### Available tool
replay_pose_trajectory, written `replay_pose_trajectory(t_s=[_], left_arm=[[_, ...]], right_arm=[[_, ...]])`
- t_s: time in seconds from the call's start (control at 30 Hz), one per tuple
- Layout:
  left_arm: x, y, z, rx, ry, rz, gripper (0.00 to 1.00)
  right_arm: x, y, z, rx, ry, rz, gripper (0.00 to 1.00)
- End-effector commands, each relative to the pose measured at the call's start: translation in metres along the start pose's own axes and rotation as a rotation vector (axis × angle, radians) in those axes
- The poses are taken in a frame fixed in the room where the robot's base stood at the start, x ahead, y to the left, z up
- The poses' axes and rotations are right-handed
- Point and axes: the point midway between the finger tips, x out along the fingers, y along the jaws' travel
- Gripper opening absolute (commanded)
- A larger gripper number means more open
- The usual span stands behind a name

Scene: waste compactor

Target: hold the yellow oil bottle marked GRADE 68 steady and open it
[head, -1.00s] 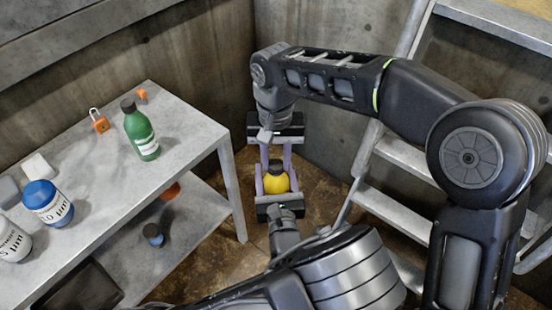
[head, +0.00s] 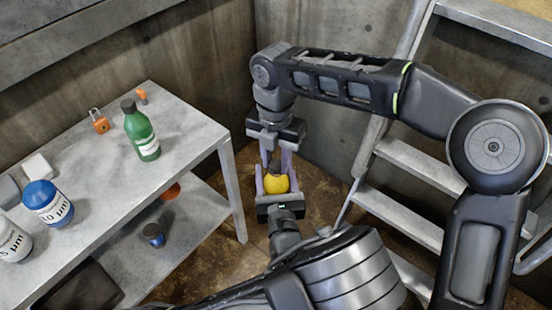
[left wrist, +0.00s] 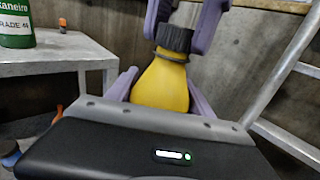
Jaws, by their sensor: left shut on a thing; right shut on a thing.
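The yellow oil bottle (head: 276,184) is upright in mid-air in the gap between the table and the ladder. It shows larger in the left wrist view (left wrist: 162,84). Its marking is not visible. My left gripper (head: 276,190) is shut around the bottle's body from the near side, with a purple finger on each side. The black cap (left wrist: 174,40) is on the bottle's neck. My right gripper (head: 277,163) comes down from above, and its purple fingers are shut on the cap.
A grey table (head: 188,115) at left bears a green bottle (head: 142,134), a blue-capped jar (head: 47,203), a white jar (head: 12,242) and an orange padlock (head: 99,121). A metal ladder (head: 400,205) stands at right. Concrete walls close off the back.

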Motion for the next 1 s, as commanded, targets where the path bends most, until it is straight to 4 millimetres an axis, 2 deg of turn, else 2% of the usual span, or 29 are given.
replay_pose_trajectory(t_s=[0.1,1.0], left_arm=[[0.0000,0.0001,0.0008,0.000,-0.002,0.000,0.00],[0.0001,0.0000,0.0008,-0.001,-0.002,0.000,0.00]], right_arm=[[-0.0004,-0.0001,0.0012,-0.139,-0.002,0.002,0.00],[-0.0009,0.0000,0.0011,-0.130,-0.002,0.001,0.00]])
